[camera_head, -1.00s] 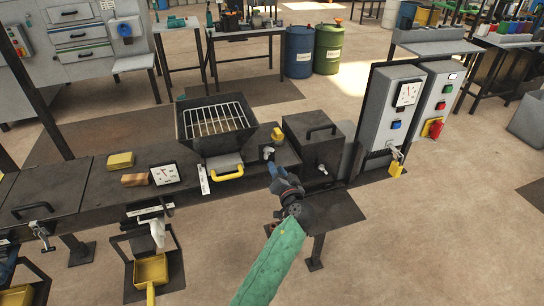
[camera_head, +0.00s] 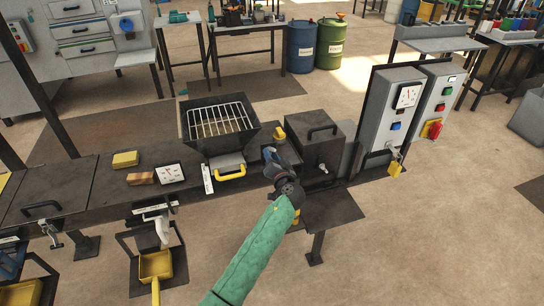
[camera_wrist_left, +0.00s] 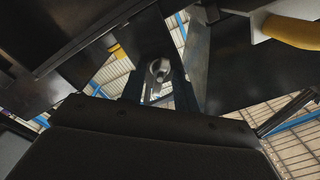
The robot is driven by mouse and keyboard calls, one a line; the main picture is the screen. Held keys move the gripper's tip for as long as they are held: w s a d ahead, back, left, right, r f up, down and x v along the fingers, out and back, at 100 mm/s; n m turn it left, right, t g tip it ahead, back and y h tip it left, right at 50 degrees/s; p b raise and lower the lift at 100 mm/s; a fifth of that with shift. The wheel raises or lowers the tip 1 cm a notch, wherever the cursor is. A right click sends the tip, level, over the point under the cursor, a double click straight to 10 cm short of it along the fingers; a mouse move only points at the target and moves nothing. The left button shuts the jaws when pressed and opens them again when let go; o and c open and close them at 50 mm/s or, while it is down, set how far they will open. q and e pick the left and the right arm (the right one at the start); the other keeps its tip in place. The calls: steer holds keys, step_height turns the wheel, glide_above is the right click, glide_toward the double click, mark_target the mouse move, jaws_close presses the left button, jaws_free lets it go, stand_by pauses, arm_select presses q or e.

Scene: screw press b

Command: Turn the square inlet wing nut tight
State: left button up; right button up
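My left gripper (camera_head: 269,156) reaches in at the end of the green-sleeved arm, at the bench edge between the wire-rack hopper and the dark box. In the left wrist view its two dark fingers (camera_wrist_left: 158,88) stand apart, one on each side of a small round grey metal fitting (camera_wrist_left: 158,68), which I take to be the wing nut. I cannot tell whether the fingers touch it. In the head view the gripper hides this fitting. My right gripper is not in view.
The hopper with wire rack (camera_head: 219,122) and a yellow handle (camera_head: 229,173) are left of the gripper. The dark lidded box (camera_head: 314,146) with a small pale front fitting (camera_head: 322,168) is close on the right. Grey control boxes (camera_head: 391,112) stand further right.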

arm_select(q)
jaws_close()
